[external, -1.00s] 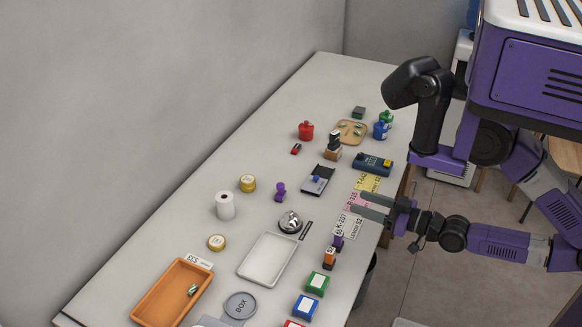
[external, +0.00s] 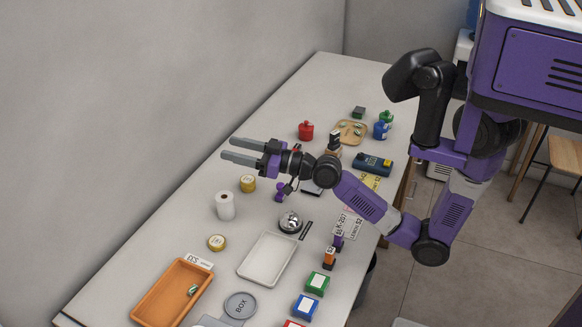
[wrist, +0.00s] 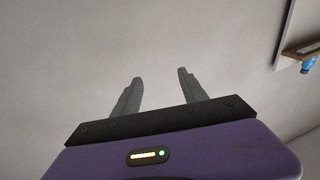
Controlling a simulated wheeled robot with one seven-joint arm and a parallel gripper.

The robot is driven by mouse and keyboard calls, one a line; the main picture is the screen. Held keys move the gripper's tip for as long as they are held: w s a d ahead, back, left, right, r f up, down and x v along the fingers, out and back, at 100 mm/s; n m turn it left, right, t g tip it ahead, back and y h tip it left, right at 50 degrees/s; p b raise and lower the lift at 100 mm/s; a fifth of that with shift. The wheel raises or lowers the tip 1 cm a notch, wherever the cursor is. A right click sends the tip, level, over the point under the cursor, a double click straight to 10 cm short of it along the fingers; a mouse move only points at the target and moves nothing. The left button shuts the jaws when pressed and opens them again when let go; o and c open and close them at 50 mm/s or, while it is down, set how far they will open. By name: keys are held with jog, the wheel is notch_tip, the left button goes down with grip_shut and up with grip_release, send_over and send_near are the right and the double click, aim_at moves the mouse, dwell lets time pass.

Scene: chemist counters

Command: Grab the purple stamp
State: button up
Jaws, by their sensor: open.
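A purple stamp (external: 280,192) with a rounded knob stands on the counter, partly covered by my wrist in the external view. A second small purple item (external: 338,242), perhaps also a stamp, stands near the right edge beside an orange one. My gripper (external: 228,149) is open and empty, raised above the counter and pointing left, beyond the knobbed stamp. The wrist view shows its two fingers (wrist: 160,76) apart against a plain grey surface, with no stamp in sight.
A gold tape roll (external: 248,184), a white paper roll (external: 225,208) and a bell (external: 290,222) stand near the knobbed stamp. An empty tray (external: 267,260) and an orange tray (external: 160,302) lie lower left. A red bottle (external: 306,130) stands behind. Ink pads line the right edge.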

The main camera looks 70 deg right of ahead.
jog(key=w+a+r+n+g+y, duration=0.1)
jog(key=w+n+g+y, duration=0.1)
jog(key=w+n, duration=0.2)
jog(key=n+g+h, duration=0.6)
jog(key=n+g, duration=0.7)
jog(key=g, duration=0.4)
send_over(280, 184)
notch_tip(280, 184, down, 17)
jog(key=shift+s+a+r+p, duration=0.1)
jog(key=shift+s+a+p, duration=0.05)
jog(key=shift+p, duration=0.25)
jog(key=shift+f+p, duration=0.9)
jog(key=shift+f, duration=3)
jog(key=shift+c, duration=0.4)
